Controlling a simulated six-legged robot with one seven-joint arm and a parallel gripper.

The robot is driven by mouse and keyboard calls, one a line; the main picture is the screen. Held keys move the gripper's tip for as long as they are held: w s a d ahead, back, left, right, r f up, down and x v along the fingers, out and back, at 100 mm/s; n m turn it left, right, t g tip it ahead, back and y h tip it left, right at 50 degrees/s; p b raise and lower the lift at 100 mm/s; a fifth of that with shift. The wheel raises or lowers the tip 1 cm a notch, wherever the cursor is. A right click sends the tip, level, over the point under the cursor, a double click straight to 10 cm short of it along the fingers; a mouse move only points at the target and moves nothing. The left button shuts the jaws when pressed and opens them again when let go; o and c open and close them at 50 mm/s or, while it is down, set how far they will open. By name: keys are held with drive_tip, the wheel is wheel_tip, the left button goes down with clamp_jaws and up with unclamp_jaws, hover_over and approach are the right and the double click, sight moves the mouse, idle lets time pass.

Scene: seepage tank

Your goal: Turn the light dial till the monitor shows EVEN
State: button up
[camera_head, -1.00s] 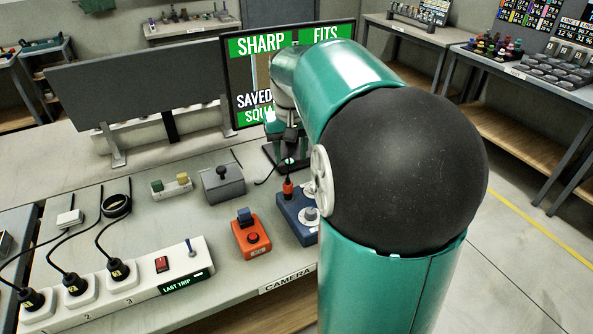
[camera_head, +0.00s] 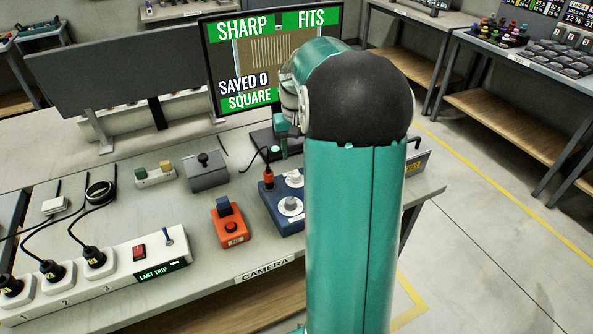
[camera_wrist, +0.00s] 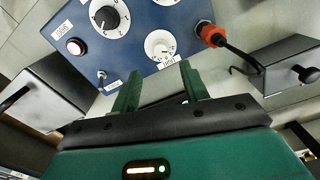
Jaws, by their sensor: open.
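The monitor (camera_head: 272,62) shows SHARP, FITS, SAVED 0 and SQUARE around a picture of a striped square; no EVEN is visible, and my arm hides its lower right. A blue control box (camera_head: 271,201) stands on the bench and carries two white-faced dials. In the wrist view the blue box (camera_wrist: 135,52) shows a dial with a dark knob (camera_wrist: 107,18) and a dial with a pale knob (camera_wrist: 160,45). I cannot read surely which is the light dial. My gripper (camera_wrist: 160,83) is open and empty, its green fingers just below the pale knob in that view, apparently apart from it.
A toggle switch (camera_wrist: 102,76), a lit button (camera_wrist: 76,46) and an orange-collared plug (camera_wrist: 210,34) are close around the dials. An orange box (camera_head: 229,226) with a red button and a grey box (camera_head: 206,172) stand left of the blue box. A power strip (camera_head: 120,268) lies front left.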

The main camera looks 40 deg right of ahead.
sight(296, 174)
wheel_tip(296, 174, down, 8)
drive_tip(key=shift+f, duration=0.1)
clamp_jaws()
idle(0.4)
drive_tip(key=m, duration=0.5)
drive_tip(key=shift+m, duration=0.3)
drive_tip(key=m, duration=0.6)
idle(0.4)
